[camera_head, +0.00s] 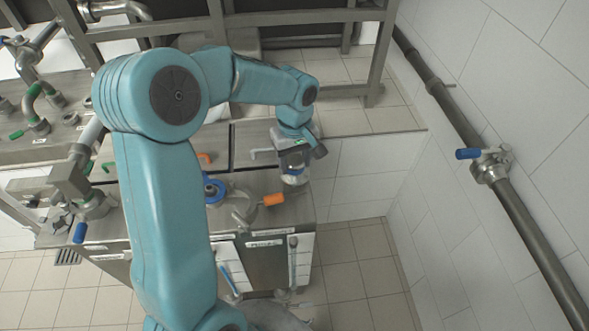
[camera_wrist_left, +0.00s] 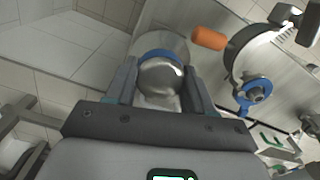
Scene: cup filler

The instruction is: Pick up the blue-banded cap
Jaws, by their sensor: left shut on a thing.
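The blue-banded cap (camera_wrist_left: 161,74) is a shiny metal dome with a blue band along its far edge in the left wrist view. My left gripper (camera_wrist_left: 158,88) is shut on it, with one finger on each side. In the head view the left gripper (camera_head: 293,168) points down over the right end of the steel cabinet top, and the cap (camera_head: 295,180) shows as a small pale shape under it. Whether the cap touches the surface below cannot be told. My right gripper is not in view.
A wall pipe with a blue-handled valve (camera_head: 491,162) runs along the right. The tiled floor (camera_head: 355,255) right of the cabinet is clear.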

